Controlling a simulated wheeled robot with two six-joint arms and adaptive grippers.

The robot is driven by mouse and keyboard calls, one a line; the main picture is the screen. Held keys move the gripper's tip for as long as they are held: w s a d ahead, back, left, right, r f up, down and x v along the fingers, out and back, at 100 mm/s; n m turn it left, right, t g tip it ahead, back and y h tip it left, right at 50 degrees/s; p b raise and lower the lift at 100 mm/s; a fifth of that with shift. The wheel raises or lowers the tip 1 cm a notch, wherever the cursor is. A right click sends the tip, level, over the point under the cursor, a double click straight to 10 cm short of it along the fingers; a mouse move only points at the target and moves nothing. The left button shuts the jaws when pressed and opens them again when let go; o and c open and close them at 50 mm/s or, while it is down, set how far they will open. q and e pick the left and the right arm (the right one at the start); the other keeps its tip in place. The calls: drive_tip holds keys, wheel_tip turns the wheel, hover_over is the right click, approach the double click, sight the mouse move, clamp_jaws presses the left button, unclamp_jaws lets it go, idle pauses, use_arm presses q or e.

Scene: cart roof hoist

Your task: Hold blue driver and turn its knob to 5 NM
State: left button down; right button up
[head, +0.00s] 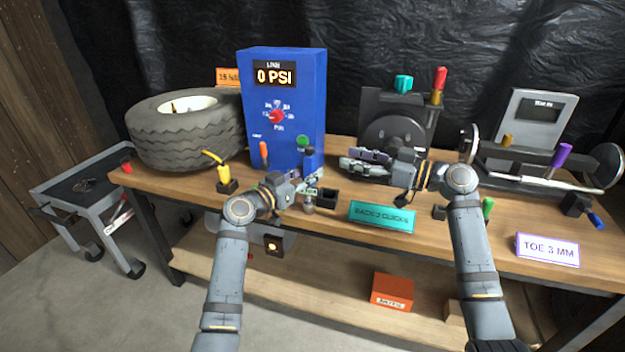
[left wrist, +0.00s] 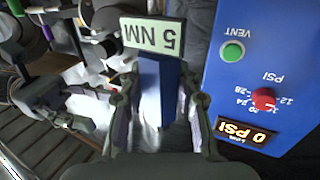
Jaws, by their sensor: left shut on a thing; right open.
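The blue driver (left wrist: 163,90) stands between the two fingers of my left gripper, which is shut on it in the left wrist view. A pale green label (left wrist: 152,36) reading 5 NM, upside down, sits at one end of it.
The blue gauge box (head: 285,115), reading 0 PSI, stands close behind my left gripper. A tire (head: 185,135) is at left. A dark machine (head: 375,105) stands behind my right gripper.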

idle(0.6)
use_arm(q)
drive_tip(key=c, duration=0.9)
unclamp_jaws()
drive_tip(key=shift+o, duration=0.2)
